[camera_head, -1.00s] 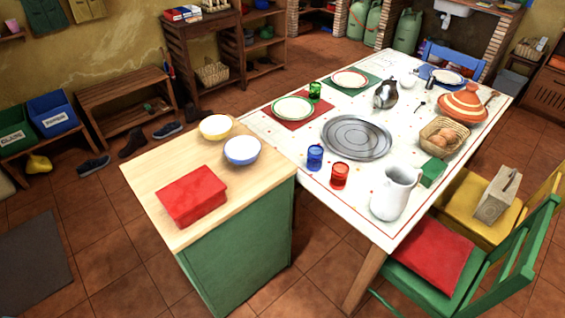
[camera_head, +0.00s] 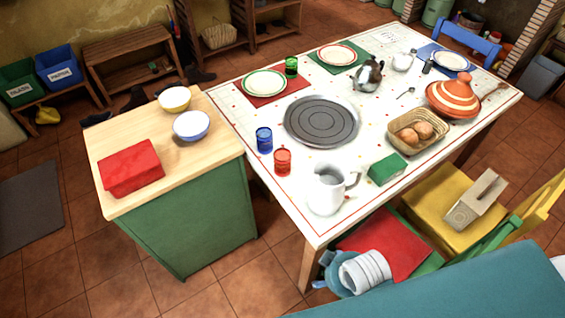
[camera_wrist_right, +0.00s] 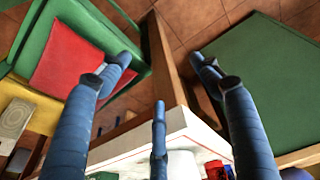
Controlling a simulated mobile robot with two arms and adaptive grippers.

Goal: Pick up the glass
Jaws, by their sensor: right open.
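Three glasses stand upright on the white table: a blue glass (camera_head: 264,140), a red glass (camera_head: 283,161) and a green glass (camera_head: 291,67) farther back. The red glass also shows at the bottom edge of the right wrist view (camera_wrist_right: 214,170), partly cut off. My right gripper (camera_head: 324,272) is low at the table's near edge, beside the red chair cushion and apart from the glasses. In the right wrist view its blue fingers (camera_wrist_right: 160,75) are spread open with nothing between them. My left gripper is not in view.
A white pitcher (camera_head: 326,192) and a green box (camera_head: 387,169) stand near the table's front edge. A green chair with a red cushion (camera_head: 385,247) and a yellow chair (camera_head: 440,215) line that side. A green cabinet (camera_head: 195,222) adjoins the table's left.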

